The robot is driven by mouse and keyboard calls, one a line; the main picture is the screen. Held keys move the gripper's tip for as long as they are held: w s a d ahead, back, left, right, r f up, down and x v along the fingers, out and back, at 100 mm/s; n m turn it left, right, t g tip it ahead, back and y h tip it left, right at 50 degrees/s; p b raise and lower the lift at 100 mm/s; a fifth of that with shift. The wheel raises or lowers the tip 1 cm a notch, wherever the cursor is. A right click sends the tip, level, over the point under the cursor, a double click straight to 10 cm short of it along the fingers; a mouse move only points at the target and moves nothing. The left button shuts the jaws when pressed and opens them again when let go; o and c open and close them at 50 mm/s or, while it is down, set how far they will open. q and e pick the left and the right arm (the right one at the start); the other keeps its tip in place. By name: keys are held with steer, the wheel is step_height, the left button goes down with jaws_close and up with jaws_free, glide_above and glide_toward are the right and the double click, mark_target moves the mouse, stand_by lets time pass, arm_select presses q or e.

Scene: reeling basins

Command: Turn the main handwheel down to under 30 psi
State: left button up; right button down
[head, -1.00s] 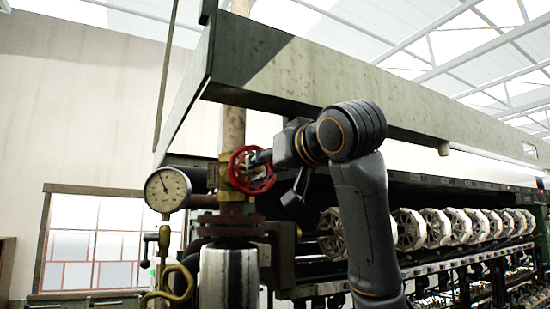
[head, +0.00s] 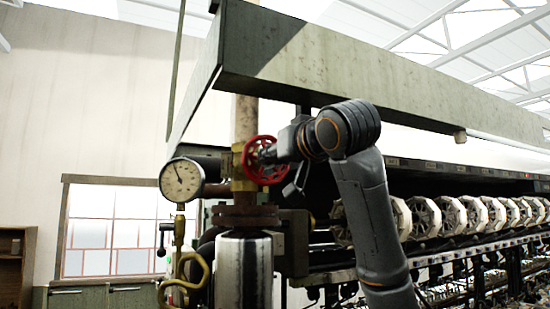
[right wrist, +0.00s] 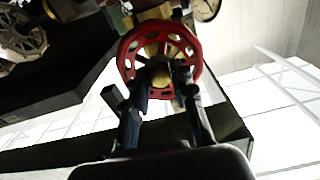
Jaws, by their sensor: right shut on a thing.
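The red main handwheel (head: 264,160) sits on a brass valve (head: 239,168) on the vertical pipe in the head view. It also shows in the right wrist view (right wrist: 133,51), facing the camera. My right gripper (head: 268,156) reaches in from the right at the wheel. In the right wrist view its two fingers (right wrist: 161,82) are at the wheel's middle, one on each side of the brass hub, shut on the wheel. The round white pressure gauge (head: 182,180) stands left of the valve. Its dark needle points up and slightly left; the numbers are too small to read. My left gripper is not in view.
A long pale beam (head: 340,75) runs above my right arm. A row of white reels (head: 425,216) fills the machine at right. A window (head: 110,230) and a cabinet are at left.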

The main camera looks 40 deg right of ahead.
steer(key=m+b, duration=0.5)
steer(key=m, duration=2.3)
steer(key=shift+f, duration=0.1)
steer(key=c, duration=1.2)
jaws_free()
jaws_close()
steer(key=m+p, duration=0.3)
steer(key=m, duration=0.4)
steer(key=shift+m, duration=0.3)
jaws_free()
